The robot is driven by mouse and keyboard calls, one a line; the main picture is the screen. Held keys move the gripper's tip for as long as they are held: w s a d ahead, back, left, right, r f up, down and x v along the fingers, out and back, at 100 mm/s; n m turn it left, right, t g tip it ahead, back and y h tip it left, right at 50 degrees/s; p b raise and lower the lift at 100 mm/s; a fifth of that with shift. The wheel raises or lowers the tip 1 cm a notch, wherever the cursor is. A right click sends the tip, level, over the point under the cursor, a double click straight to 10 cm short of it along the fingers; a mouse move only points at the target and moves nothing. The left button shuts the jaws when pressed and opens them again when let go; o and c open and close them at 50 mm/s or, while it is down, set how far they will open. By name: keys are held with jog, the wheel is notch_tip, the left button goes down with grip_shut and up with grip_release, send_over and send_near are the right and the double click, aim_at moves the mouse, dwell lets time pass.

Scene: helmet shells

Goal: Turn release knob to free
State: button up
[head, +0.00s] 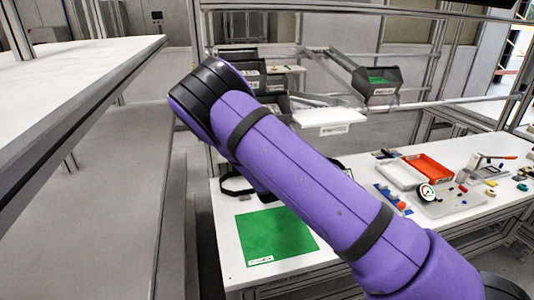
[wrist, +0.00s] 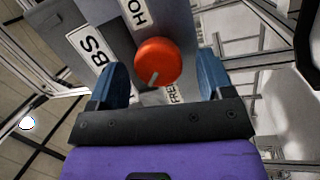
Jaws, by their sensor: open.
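The release knob (wrist: 158,62) is a round red-orange dial in the wrist view, set on a grey panel (wrist: 180,22). A pale pointer mark on it points down and left. A label above it reads "HO", cut off by the picture edge, and a label below it reads "FREE", partly hidden. My gripper (wrist: 162,80) is open, with one blue finger to the left of the knob and the other to the right. Gaps show between both fingers and the knob. In the head view my purple arm hides the gripper and the knob cannot be made out.
A label reading "BS" (wrist: 97,55) is left of the knob. In the head view, a white table (head: 228,222) carries a green mat (head: 275,236), an orange tray (head: 427,168), a gauge (head: 426,192) and small parts. Black bins (head: 377,82) hang behind. A white shelf (head: 75,80) stands at left.

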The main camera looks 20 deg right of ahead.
jog(key=v, duration=1.1)
jog(key=shift+w+d, duration=0.1)
